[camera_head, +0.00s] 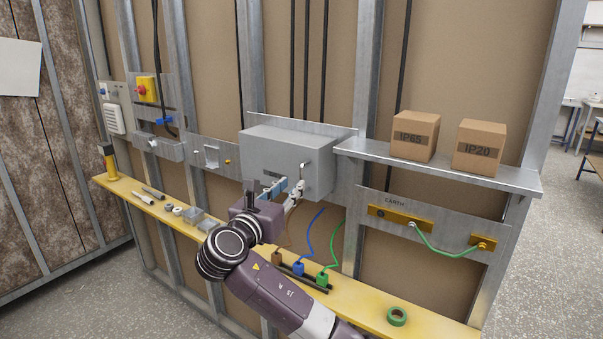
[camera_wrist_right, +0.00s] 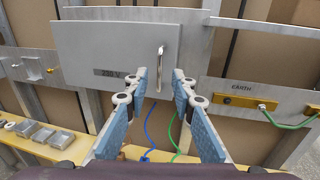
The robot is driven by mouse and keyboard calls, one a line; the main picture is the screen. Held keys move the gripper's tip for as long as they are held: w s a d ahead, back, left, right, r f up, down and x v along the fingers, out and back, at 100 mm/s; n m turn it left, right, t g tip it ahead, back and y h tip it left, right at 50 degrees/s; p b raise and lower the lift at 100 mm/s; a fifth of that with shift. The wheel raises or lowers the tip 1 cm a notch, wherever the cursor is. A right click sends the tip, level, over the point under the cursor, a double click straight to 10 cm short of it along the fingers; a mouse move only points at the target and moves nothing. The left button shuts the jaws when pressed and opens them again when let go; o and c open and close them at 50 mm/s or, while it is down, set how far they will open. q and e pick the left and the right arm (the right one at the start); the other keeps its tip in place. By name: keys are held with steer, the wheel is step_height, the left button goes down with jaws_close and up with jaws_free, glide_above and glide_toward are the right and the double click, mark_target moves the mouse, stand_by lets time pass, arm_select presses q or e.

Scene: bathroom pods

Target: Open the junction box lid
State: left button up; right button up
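The grey junction box (camera_head: 285,150) is mounted on the stud wall in the middle of the head view. Its lid (camera_wrist_right: 100,45) appears closed, flush across the front, with a label plate at lower left. A vertical bar handle (camera_wrist_right: 161,62) is on the lid's right side; it also shows in the head view (camera_head: 304,171). My right gripper (camera_wrist_right: 160,85) is open and empty in front of the lid's lower right. In the wrist view the handle appears between and just above its fingertips; I see no contact. My left gripper is not in view.
A shelf (camera_head: 460,175) with two cardboard boxes is right of the junction box. An earth bar (camera_wrist_right: 245,102) with a green wire is below it. A yellow ledge (camera_head: 360,300) with tools, small grey boxes and green tape runs beneath. Blue and green wires hang below the box.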

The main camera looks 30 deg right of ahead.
mark_target(301, 177)
steer(key=p+x, duration=0.1)
steer(key=x, duration=0.5)
steer(key=shift+w+d, duration=0.1)
steer(key=shift+d, duration=0.1)
steer(key=shift+w+d+f+p, duration=0.1)
steer(key=shift+w+d+p, duration=0.3)
steer(key=shift+d, duration=0.1)
jaws_close()
